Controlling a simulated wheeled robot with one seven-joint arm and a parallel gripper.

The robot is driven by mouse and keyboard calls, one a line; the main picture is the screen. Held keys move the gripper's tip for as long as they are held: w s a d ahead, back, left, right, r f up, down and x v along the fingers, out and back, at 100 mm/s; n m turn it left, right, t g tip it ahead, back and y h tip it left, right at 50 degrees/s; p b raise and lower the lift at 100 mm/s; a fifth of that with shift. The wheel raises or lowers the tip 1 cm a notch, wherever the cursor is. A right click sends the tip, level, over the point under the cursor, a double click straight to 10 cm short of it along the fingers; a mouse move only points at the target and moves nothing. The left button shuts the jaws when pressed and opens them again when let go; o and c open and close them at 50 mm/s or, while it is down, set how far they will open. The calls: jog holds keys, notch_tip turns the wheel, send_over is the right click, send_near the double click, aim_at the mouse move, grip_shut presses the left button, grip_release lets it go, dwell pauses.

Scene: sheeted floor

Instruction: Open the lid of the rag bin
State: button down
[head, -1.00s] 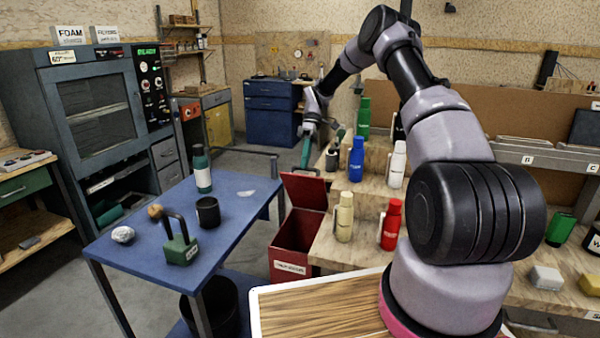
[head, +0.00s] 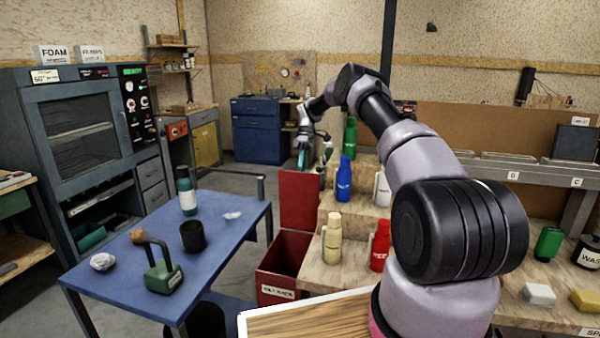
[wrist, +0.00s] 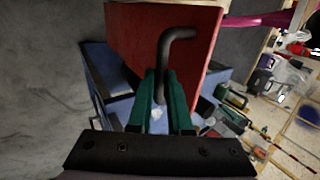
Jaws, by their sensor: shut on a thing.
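The rag bin (head: 272,285) is a red box with a white label, standing on the floor between the blue table and the wooden bench. Its red lid (head: 299,205) stands about upright at the back of the bin, and the dark inside shows. My gripper (head: 301,160), with green fingers, is at the lid's top edge. In the wrist view, my gripper (wrist: 160,78) is shut on the black bent lid handle (wrist: 163,55), which sticks out from the red lid (wrist: 128,38).
The stepped wooden bench (head: 313,268) at right holds several bottles, close beside the bin. Open floor lies behind the bin.

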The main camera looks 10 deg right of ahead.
jog(key=shift+s+f, duration=0.1)
jog(key=shift+f, duration=0.15)
jog(key=c, duration=0.8)
grip_release()
jog(key=shift+c, duration=0.2)
jog(key=shift+r, duration=0.1)
jog(key=shift+r, duration=0.1)
jog(key=v, duration=0.7)
jog(key=shift+w, duration=0.25)
jog(key=shift+r, duration=0.2)
